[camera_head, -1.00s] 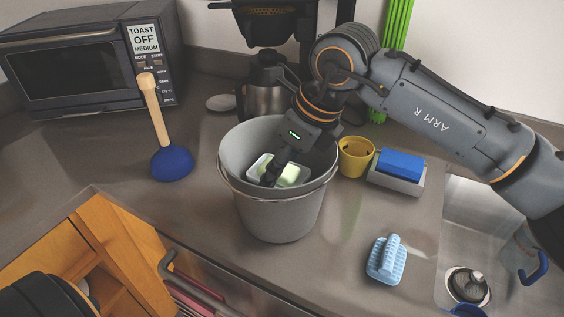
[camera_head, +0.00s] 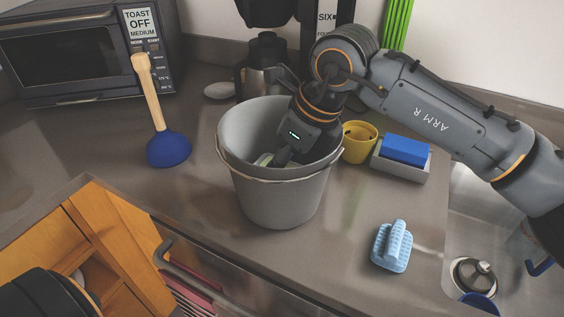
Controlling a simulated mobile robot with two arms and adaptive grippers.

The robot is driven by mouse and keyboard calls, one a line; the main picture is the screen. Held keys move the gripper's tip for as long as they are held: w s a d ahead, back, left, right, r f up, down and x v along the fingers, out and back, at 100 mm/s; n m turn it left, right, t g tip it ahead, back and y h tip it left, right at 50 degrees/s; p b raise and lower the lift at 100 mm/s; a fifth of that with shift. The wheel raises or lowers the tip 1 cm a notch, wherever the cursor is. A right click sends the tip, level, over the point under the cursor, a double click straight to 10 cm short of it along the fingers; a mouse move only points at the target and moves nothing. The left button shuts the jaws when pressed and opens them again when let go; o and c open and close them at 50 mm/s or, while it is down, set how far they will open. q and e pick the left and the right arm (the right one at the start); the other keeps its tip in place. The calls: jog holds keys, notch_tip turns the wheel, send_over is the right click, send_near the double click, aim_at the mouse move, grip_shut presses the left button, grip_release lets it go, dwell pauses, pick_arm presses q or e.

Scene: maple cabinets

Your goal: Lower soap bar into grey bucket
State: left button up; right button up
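The grey bucket (camera_head: 280,195) stands upright on the counter in the middle of the view, its wire handle hanging along the front. My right gripper (camera_head: 279,158) reaches down inside it from the upper right. A small part of the pale green soap bar (camera_head: 264,159) shows at the fingers, below the bucket's rim. The gripper body and the bucket wall hide most of the soap and the fingertips. I cannot tell whether the fingers still grip the soap, or whether it touches the bottom. My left gripper is not in view.
A yellow mug (camera_head: 358,143) and a sponge holder with a blue sponge (camera_head: 404,152) stand close right of the bucket. A blue scrub brush (camera_head: 392,246) lies nearer the sink (camera_head: 500,235). A plunger (camera_head: 168,148) stands left. A toaster oven (camera_head: 75,60) and carafe are behind.

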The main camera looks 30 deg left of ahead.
aim_at(280, 166)
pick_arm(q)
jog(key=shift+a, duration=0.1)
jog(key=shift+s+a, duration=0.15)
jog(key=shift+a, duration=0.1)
pick_arm(e)
jog(key=o, duration=1.4)
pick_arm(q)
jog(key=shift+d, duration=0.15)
pick_arm(e)
jog(key=v, duration=0.8)
jog(key=shift+r, duration=0.1)
